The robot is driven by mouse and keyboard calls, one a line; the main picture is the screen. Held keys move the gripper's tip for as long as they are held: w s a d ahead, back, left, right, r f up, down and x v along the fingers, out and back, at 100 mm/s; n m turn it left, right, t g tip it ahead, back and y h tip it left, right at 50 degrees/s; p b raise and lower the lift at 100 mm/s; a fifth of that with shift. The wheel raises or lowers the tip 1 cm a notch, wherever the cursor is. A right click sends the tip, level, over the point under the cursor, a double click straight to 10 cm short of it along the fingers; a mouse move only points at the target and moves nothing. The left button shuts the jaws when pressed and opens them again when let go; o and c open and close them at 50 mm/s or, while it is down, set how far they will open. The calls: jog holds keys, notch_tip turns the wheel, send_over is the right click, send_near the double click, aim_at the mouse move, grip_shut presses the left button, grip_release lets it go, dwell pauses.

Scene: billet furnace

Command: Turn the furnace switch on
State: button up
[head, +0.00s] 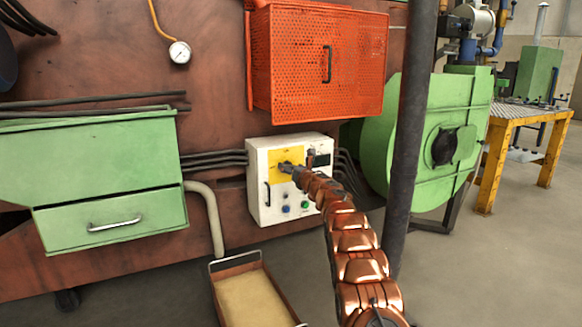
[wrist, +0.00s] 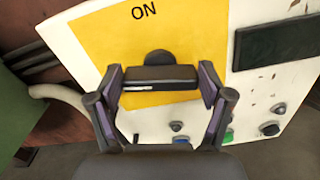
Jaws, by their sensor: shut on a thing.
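The furnace switch (wrist: 158,75) is a dark knob with a bar-shaped handle, on a yellow plate (wrist: 95,38) marked ON above it. In the wrist view the handle lies roughly crosswise, with a thin white line near its left end. My gripper (wrist: 162,84) has a finger at each end of the handle and is shut on it. In the head view the yellow plate (head: 276,178) is on a white control box (head: 261,202), and my gripper (head: 290,169) reaches it from the right. The knob is largely hidden there by my gripper.
The box also carries a dark display (wrist: 280,42) and several small buttons and knobs, including a blue button (head: 286,209). An orange perforated guard (head: 300,70) is above, and a green blower housing (head: 400,140) is right. A tray (head: 222,264) stands below.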

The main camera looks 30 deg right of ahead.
jog(key=m+p, duration=0.2)
jog(key=m, duration=0.1)
jog(key=shift+r+m, duration=0.15)
jog(key=shift+m, duration=0.15)
jog(key=m+p, duration=0.3)
jog(key=p, duration=0.1)
jog(key=shift+d+m, duration=0.15)
jog(key=shift+m, duration=0.15)
jog(key=m+p, duration=0.4)
jog(key=p, duration=0.1)
jog(key=shift+m+p, duration=0.3)
jog(key=m+p, duration=0.1)
jog(key=p, duration=0.1)
jog(key=m+p, duration=0.2)
jog(key=shift+d+f, duration=0.1)
jog(key=shift+f, duration=0.25)
jog(key=shift+f+m, duration=0.1)
jog(key=shift+m, duration=0.3)
jog(key=o, duration=1.1)
jog(key=shift+s, duration=0.2)
jog(key=shift+s+a, duration=0.15)
jog(key=shift+s, duration=1.8)
jog(key=shift+s+a, duration=0.2)
jog(key=shift+s, duration=1.7)
jog(key=shift+s+a, duration=0.15)
jog(key=shift+s, duration=1.8)
